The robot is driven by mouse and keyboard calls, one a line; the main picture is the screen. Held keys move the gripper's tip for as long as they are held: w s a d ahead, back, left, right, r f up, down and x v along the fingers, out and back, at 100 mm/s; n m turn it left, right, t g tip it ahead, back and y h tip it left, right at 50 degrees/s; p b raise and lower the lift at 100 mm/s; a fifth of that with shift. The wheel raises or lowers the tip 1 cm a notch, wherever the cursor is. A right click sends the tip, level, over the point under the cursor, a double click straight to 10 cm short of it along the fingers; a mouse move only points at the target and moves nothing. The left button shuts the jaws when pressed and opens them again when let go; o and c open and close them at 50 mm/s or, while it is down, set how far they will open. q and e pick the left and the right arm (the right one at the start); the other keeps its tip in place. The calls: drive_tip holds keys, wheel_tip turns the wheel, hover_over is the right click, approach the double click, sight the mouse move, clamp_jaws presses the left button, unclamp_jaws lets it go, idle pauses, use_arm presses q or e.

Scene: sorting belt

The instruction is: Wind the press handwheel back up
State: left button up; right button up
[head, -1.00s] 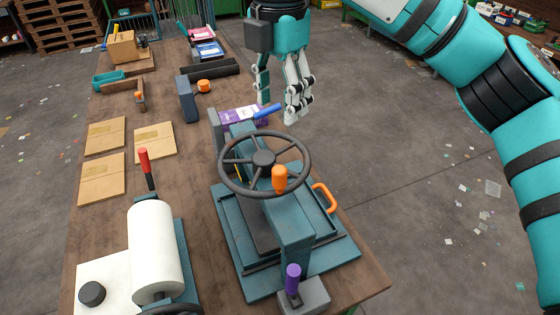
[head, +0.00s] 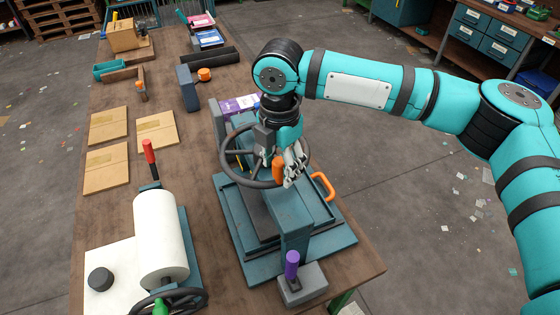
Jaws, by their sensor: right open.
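The press (head: 232,225) is teal and stands at the right edge of the long brown table. Its dark handwheel (head: 228,171) lies roughly level above the press frame, and an orange knob (head: 278,169) stands up from the rim at the near right. My right gripper (head: 286,178) points down over the wheel, its pale fingers beside the orange knob. The fingers are open and not closed on the knob; whether they touch it I cannot tell. My right arm hides the far right part of the wheel. My left gripper is not in view.
An orange handle (head: 323,187) sticks out on the right of the press. A purple-topped lever (head: 292,264) stands in front. A white roll (head: 160,238) and a red-handled lever (head: 150,157) are at the left. Flat cardboard pieces (head: 107,167) lie farther left.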

drive_tip(key=shift+f, duration=0.3)
clamp_jaws()
idle(0.3)
